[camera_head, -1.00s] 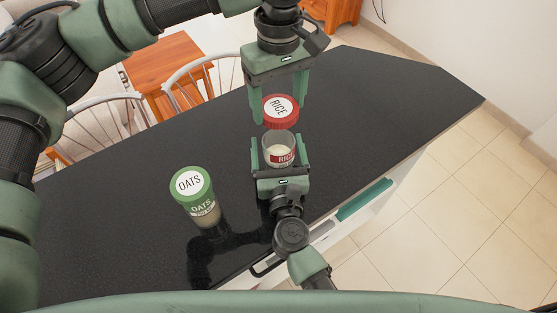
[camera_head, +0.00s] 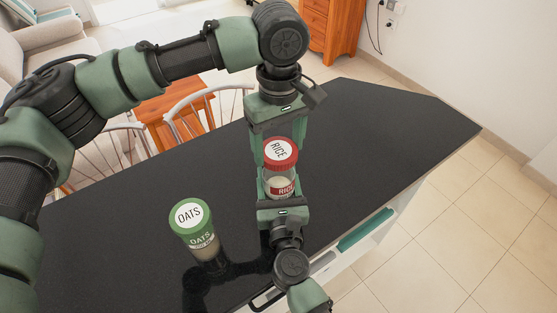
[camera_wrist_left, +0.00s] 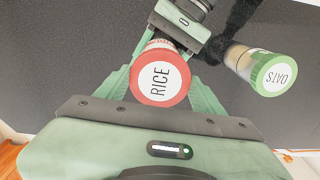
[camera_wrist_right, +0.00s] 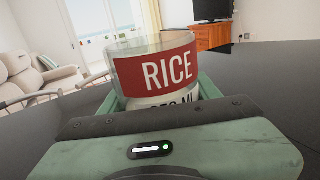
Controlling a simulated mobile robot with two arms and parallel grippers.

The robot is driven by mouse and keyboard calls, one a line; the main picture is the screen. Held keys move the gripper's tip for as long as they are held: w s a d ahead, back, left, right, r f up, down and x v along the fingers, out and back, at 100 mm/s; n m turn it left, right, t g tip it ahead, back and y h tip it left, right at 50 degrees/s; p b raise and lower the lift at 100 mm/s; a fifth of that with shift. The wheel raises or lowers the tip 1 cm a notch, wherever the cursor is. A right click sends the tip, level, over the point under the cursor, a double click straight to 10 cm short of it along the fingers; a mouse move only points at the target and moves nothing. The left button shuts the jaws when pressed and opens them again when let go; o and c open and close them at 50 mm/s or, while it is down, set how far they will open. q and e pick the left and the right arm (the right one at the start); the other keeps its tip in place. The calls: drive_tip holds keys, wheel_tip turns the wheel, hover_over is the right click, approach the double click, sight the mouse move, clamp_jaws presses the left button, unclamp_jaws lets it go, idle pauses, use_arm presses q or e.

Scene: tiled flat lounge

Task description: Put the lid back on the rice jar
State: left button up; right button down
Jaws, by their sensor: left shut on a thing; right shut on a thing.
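The red RICE lid (camera_head: 280,151) is between the fingers of my left gripper (camera_head: 279,148), which is shut on it from above. The clear rice jar (camera_head: 280,184) stands upright below the lid, part full, with a red label. My right gripper (camera_head: 281,196) is shut around the jar from the near side. In the head view the lid covers the jar's mouth. In the left wrist view the lid (camera_wrist_left: 160,82) hides most of the jar. The right wrist view shows the jar's label (camera_wrist_right: 155,72) and clear rim, with no lid visible there; I cannot tell whether they touch.
A green-lidded oats jar (camera_head: 194,229) stands on the black counter (camera_head: 370,140), left of the rice jar. The counter to the right is clear. Chairs (camera_head: 200,110) stand beyond its far edge. A green drawer front (camera_head: 365,229) shows below the near edge.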

sight(279, 190)
use_arm(q)
drive_tip(key=shift+f, duration=1.1)
drive_tip(key=shift+f, duration=0.1)
drive_tip(key=shift+f, duration=0.8)
drive_tip(key=shift+f, duration=0.6)
